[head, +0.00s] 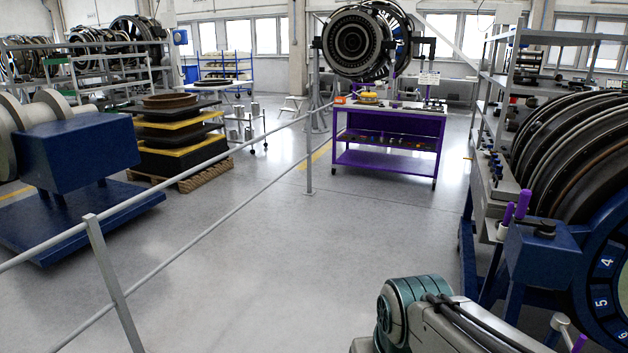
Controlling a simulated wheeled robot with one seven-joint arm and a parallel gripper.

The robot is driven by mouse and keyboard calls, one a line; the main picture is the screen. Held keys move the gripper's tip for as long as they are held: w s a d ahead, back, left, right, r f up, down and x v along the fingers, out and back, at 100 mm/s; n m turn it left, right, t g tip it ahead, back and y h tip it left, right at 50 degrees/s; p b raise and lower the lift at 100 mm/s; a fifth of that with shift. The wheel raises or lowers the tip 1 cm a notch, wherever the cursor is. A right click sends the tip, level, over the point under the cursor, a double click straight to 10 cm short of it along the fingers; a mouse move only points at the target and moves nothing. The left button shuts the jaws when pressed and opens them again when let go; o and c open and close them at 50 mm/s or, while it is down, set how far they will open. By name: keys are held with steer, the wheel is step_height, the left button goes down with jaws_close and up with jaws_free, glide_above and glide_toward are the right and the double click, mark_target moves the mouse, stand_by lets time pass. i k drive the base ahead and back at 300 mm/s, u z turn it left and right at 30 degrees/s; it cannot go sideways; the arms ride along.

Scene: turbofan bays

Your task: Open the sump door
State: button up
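I cannot make out a part that is clearly the sump door. At the right stands a large engine assembly (565,130) with dark ringed casing and a blue numbered ring (597,265). A blue box (543,254) with a black handle-like piece (535,225) on top sits at its near side. Whether this box has a door, I cannot tell. My arm's teal joint and grey link reach in at the bottom, left of the engine. My gripper is outside the picture.
A grey railing (200,168) runs diagonally across the left half. Behind it are a blue stand (80,153) and a pallet (190,180) with stacked plates. A purple cart (390,138) stands at the back. The grey floor in the middle is clear.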

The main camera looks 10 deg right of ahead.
mark_target(497, 190)
steer(key=i, duration=1.8)
steer(key=z, duration=0.65)
steer(key=i, duration=1.6)
steer(key=z, duration=1.2)
steer(key=i, duration=0.9)
steer(key=z, duration=0.35)
